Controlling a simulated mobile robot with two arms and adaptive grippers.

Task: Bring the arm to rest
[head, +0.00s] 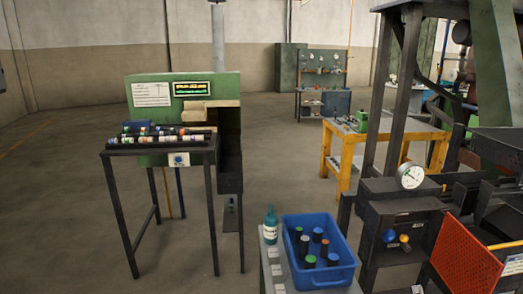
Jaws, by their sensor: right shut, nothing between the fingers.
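My right gripper (484,200) shows only poorly at the right side of the head view, dark against the dark machine parts there. Its fingers are shut and I see nothing held in them. It is above and behind the orange mesh panel, right of the round gauge. I cannot tell whether it touches anything. My left gripper is not in view.
A blue bin (319,285) with several dark cylinders stands at bottom centre, beside a teal bottle (270,226). A dark-legged stand with a green panel (225,87) is at left. A gauge (410,176) and orange mesh panel (464,254) are at right. Floor at left is clear.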

